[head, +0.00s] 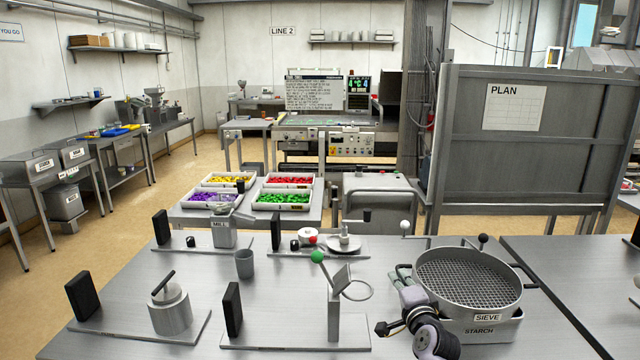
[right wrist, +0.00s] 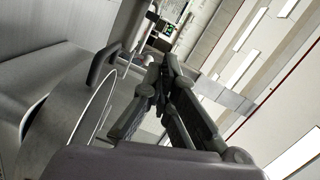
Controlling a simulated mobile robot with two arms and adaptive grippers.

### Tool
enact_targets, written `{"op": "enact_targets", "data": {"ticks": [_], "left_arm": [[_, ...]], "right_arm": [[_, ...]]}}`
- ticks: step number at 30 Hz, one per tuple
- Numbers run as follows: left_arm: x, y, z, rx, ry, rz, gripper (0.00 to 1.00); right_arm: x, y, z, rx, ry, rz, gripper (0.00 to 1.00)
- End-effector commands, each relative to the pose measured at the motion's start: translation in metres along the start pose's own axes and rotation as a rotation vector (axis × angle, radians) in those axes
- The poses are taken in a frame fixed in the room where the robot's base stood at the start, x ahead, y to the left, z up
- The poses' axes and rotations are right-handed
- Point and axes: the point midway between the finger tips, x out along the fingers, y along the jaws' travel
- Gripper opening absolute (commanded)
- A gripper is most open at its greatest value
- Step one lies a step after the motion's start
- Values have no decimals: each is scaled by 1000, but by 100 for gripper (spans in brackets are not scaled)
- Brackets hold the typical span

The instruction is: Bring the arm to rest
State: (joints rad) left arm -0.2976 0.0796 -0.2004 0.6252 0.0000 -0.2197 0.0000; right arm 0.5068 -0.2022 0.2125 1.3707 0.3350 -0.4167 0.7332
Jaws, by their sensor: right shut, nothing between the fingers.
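My right gripper (head: 402,273) is at the left side of the round sieve (head: 468,280), close to its rim; I cannot tell whether it touches. In the right wrist view its fingers (right wrist: 165,68) are together with nothing between them. My right arm comes in from the bottom of the head view. The sieve has a mesh top and rests on a grey bin marked STARCH (head: 490,332). The curved rim at the left of the right wrist view seems to be the sieve. My left gripper is out of view.
Left of my arm stands a post with a ring and green-tipped lever (head: 335,300). A lidded steel pot (head: 170,308), a grey cup (head: 244,264) and a mill (head: 224,232) stand further left. Bare tabletop (head: 285,285) lies between them. A PLAN board (head: 535,150) stands behind.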

Motion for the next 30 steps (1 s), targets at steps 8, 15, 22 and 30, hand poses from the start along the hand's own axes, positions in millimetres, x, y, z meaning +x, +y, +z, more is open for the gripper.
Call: {"op": "enact_targets", "data": {"ticks": [8, 15, 22, 30], "left_arm": [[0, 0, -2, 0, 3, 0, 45], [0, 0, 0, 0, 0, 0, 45], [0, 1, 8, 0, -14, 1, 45], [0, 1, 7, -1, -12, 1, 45]], "right_arm": [[-37, 47, 9, -173, -69, 105, 0], [-96, 103, 24, -407, -184, 246, 0], [-218, 177, 50, -764, -434, 463, 0], [-351, 212, 68, -1055, -731, 631, 0]]}}
